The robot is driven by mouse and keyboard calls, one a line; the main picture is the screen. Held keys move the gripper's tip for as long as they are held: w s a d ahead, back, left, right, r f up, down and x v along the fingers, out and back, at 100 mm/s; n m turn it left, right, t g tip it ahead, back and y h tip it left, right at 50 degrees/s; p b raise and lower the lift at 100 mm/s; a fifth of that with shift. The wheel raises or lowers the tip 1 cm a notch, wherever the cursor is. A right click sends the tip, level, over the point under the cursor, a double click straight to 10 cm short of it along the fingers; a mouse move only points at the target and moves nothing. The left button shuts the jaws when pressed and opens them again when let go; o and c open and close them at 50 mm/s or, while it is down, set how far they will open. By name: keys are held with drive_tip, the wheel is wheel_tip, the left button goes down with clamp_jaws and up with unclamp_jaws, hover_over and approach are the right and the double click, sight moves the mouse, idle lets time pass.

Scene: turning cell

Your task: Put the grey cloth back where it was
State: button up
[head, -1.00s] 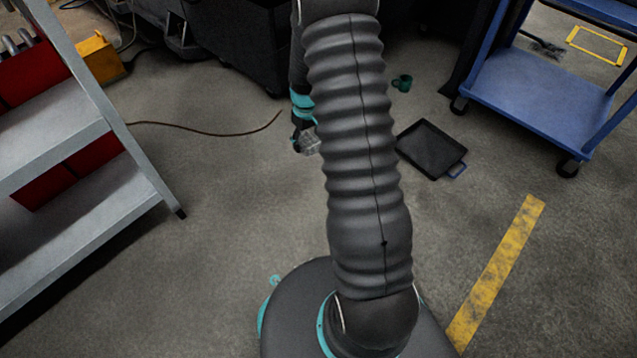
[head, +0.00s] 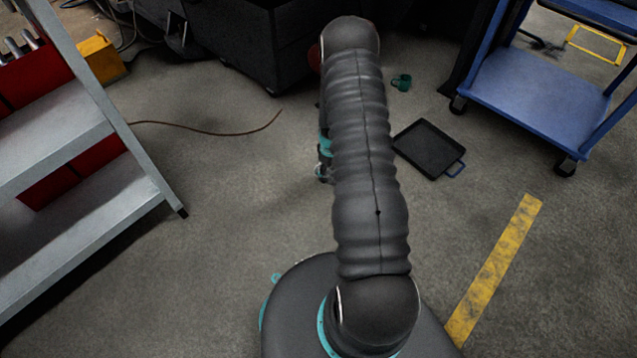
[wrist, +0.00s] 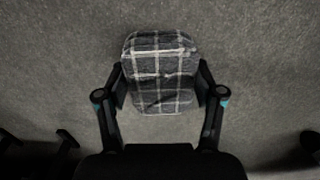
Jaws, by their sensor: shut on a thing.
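The grey cloth (wrist: 160,75) is a folded, dark grey checked piece with pale lines, seen in the wrist view. My gripper (wrist: 162,88) is shut on it, one finger at each side. The bare concrete floor lies below the cloth; the height above it is hard to judge. In the head view my gripper (head: 324,172) shows only in part at the left edge of my arm, and the cloth is mostly hidden there.
A black tray (head: 430,147) with a blue handle lies on the floor right of my arm. A green cup (head: 402,82) stands behind it. A blue cart (head: 535,95) is at right, grey shelving (head: 60,130) at left. A thin brown cable (head: 215,133) crosses the floor. Open floor lies between.

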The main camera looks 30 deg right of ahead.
sight(319, 187)
drive_tip(key=a+f, duration=0.1)
drive_tip(key=w+a+f, duration=0.1)
drive_tip(key=a, duration=0.1)
drive_tip(key=shift+w+a+f, duration=0.15)
drive_tip(key=shift+w+a, duration=0.05)
drive_tip(key=shift+a, duration=0.05)
drive_tip(key=shift+f+b, duration=0.4)
drive_tip(key=shift+f, duration=1.6)
drive_tip(key=shift+f, duration=0.2)
drive_tip(key=o, duration=1.1)
drive_tip(key=shift+r, duration=0.2)
